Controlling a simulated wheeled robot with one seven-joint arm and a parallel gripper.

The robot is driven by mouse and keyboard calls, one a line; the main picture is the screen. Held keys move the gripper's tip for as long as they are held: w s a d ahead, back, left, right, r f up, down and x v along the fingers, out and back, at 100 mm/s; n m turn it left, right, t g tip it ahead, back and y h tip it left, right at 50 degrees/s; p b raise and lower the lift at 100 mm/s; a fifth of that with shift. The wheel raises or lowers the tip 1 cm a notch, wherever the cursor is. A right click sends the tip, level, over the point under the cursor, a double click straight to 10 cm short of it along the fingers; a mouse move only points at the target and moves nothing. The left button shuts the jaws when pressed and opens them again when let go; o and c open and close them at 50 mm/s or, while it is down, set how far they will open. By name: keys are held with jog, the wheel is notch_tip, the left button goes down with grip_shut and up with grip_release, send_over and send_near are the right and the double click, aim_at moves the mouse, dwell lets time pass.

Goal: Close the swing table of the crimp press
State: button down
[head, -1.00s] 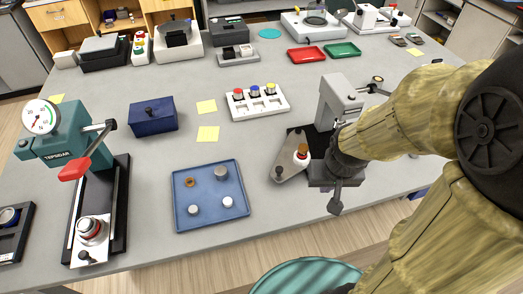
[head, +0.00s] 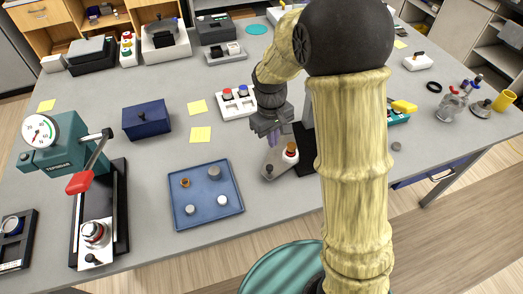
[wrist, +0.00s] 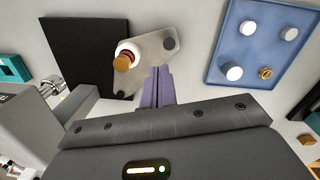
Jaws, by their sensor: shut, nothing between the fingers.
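The grey crimp press (head: 308,113) stands on a black base (head: 304,160), partly hidden behind my arm. Its swing table (head: 276,164), a flat grey plate with a dark knob, is swung out to the left of the base. A white and red holder with a brown-topped part (head: 291,153) sits on the plate. In the wrist view the swing table (wrist: 153,46) overlaps the edge of the black base (wrist: 82,50). My gripper (head: 279,139) is shut and empty, pointing down by the plate's far side. Its purple fingers (wrist: 158,82) end near the plate's edge; I cannot tell whether they touch.
A blue tray (head: 205,205) with small parts lies to the left. A white rack (head: 229,109) with coloured caps stands just behind my gripper. A teal gauge press (head: 62,150) is far left. Jars and a yellow cup (head: 504,100) stand right.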

jog(key=w+a+n+g+h+p, duration=0.1)
jog(key=w+a+n, duration=0.3)
jog(key=a, duration=0.4)
jog(key=shift+w+a+f+p, duration=0.2)
jog(key=shift+w+f+p, duration=0.15)
jog(key=shift+p, duration=0.45)
jog(key=shift+f, duration=0.1)
jog(key=p, duration=0.3)
send_near(264, 169)
jog(key=a+f, duration=0.1)
jog(key=w+f, duration=0.1)
jog(key=a+f, duration=0.1)
jog(key=f, duration=0.1)
jog(key=shift+w+a, duration=0.3)
jog(key=shift+w, duration=0.05)
jog(key=s+d+p, duration=0.2)
jog(key=d, duration=0.1)
jog(key=shift+s+d+f+p, duration=0.1)
jog(key=shift+s+f+p, duration=0.1)
jog(key=shift+p, duration=0.1)
jog(key=shift+f, duration=0.15)
jog(key=shift+d, duration=0.2)
